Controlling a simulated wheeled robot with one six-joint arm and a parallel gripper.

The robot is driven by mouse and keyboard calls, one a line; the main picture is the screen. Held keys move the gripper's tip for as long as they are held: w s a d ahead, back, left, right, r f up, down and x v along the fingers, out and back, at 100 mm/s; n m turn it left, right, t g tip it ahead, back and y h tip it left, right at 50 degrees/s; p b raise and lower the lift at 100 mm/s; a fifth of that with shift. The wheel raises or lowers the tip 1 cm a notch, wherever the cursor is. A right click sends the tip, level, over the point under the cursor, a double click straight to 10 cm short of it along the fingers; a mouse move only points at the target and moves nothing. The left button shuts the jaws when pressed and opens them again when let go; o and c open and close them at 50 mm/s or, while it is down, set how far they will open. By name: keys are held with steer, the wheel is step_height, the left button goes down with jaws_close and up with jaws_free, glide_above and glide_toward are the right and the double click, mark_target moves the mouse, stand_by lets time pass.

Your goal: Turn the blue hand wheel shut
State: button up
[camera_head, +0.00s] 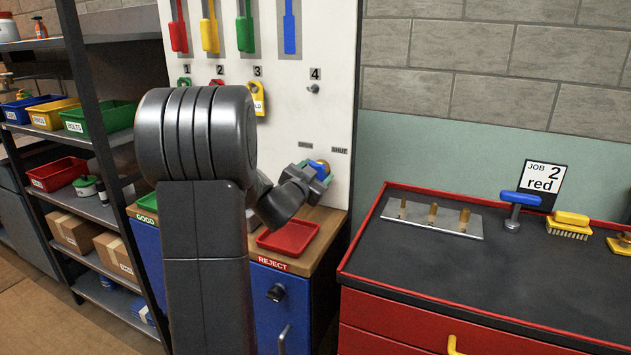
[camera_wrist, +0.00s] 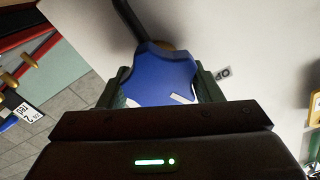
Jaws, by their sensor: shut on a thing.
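The blue hand wheel (camera_head: 318,167) is mounted low on the white board (camera_head: 292,120), between small labels, the right one reading SHUT (camera_head: 339,150). My gripper (camera_head: 322,172) is at the wheel and hides most of it in the head view. In the wrist view the lobed blue wheel (camera_wrist: 160,76) sits between the two fingers of my gripper (camera_wrist: 160,88), which are shut on it. White marks show on the wheel's near part. A dark bar runs up from behind the wheel. A partly cut-off label (camera_wrist: 222,74) lies beside it.
A red REJECT tray (camera_head: 288,238) sits on the wooden top below the wheel. Shelves with coloured bins (camera_head: 58,172) stand at the left. Tools hang above on the board.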

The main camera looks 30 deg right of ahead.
steer(key=m+b, duration=0.2)
steer(key=m, duration=0.1)
steer(key=m+b, duration=0.1)
steer(key=shift+s+f+m, duration=0.1)
steer(key=shift+f+m, duration=0.15)
steer(key=shift+m, duration=0.05)
steer(key=m+b, duration=0.3)
steer(key=m, duration=0.1)
steer(key=shift+m, duration=0.3)
steer(key=m+b, duration=0.2)
steer(key=m, duration=0.2)
steer(key=shift+f+m, duration=0.1)
steer(key=shift+m, duration=0.2)
steer(key=shift+m+b, duration=1.15)
steer(key=shift+m, duration=0.75)
steer(key=o, duration=1)
